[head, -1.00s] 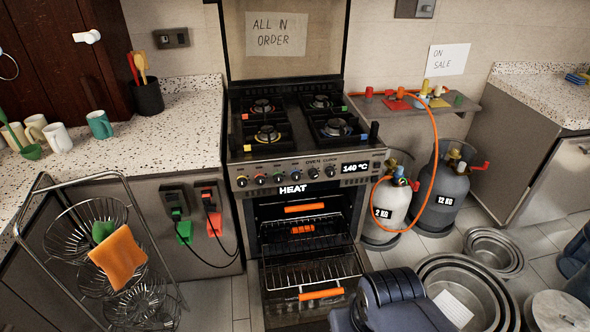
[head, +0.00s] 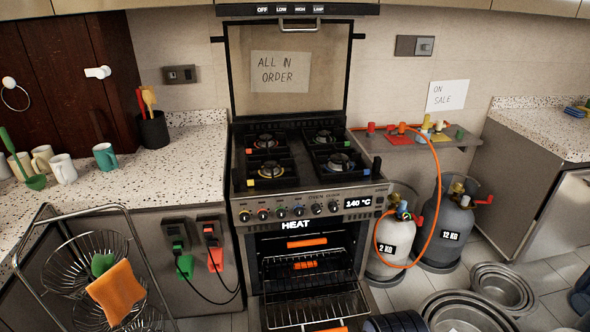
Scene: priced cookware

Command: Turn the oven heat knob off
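The oven (head: 250,250) stands in the middle with a row of several small knobs on its front panel. The knobs toward the left have coloured marks; two plainer dark knobs, a left one (head: 316,208) and a right one (head: 333,206), sit nearer the display (head: 358,202), which reads 140 °C. A lit HEAT label (head: 295,225) is below the row. Small print above the right knobs is too small to read surely, and the knob pointers are unclear. The oven door is down, with racks showing and an orange glow inside. My gripper is out of view.
A dark part of my arm (head: 395,322) shows at the bottom edge. Gas bottles (head: 395,240) with an orange hose stand right of the oven. Metal pots (head: 500,285) lie on the floor at right. A wire basket rack (head: 85,265) stands at front left.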

